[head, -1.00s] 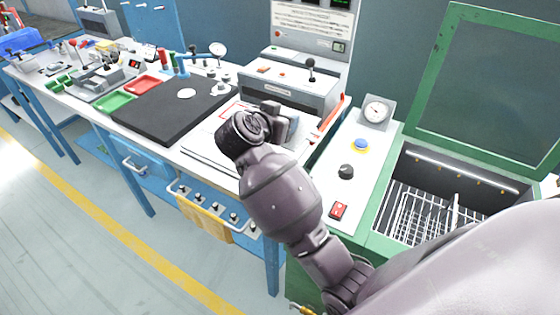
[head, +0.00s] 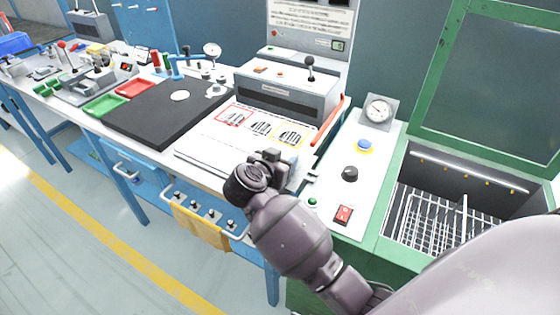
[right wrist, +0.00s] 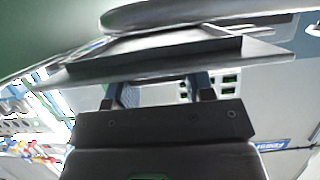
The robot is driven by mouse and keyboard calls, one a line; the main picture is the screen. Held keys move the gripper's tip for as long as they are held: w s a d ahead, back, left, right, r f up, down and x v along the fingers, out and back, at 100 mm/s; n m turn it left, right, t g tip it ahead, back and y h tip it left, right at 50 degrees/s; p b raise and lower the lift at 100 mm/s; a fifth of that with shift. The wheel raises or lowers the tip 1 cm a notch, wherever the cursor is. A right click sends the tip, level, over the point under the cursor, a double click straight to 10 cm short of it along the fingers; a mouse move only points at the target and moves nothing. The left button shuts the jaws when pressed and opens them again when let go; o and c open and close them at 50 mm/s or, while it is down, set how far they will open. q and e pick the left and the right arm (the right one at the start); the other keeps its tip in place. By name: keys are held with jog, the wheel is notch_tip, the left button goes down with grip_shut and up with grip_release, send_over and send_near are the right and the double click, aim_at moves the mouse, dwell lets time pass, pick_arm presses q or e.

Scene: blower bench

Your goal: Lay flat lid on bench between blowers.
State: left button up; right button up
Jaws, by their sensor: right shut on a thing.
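My right gripper (head: 276,157) is over the front right of the white bench panel (head: 205,153) in the head view. In the right wrist view, its two fingers (right wrist: 160,92) meet a flat grey plate (right wrist: 160,62) with a raised middle, seen nearly edge-on. It looks like the lid, and the gripper is shut on it. In the head view my wrist mostly hides what is held. The panel has one red-outlined and two yellow-outlined areas with dark striped shapes (head: 261,128). I cannot tell whether these are the blowers. My left gripper is not in view.
A grey machine (head: 285,92) with a red handle (head: 328,120) stands behind the panel. A black mat (head: 150,122) lies to its left, with red (head: 136,88) and green (head: 104,105) trays beyond. A green-framed cabinet (head: 385,250) with a wire rack (head: 440,218) is at the right.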

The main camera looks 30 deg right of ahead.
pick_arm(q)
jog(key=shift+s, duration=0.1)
pick_arm(e)
jog(key=shift+r, duration=0.1)
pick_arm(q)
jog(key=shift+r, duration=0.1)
pick_arm(e)
jog(key=shift+f, duration=0.2)
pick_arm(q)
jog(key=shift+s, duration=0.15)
pick_arm(e)
jog(key=o, duration=1)
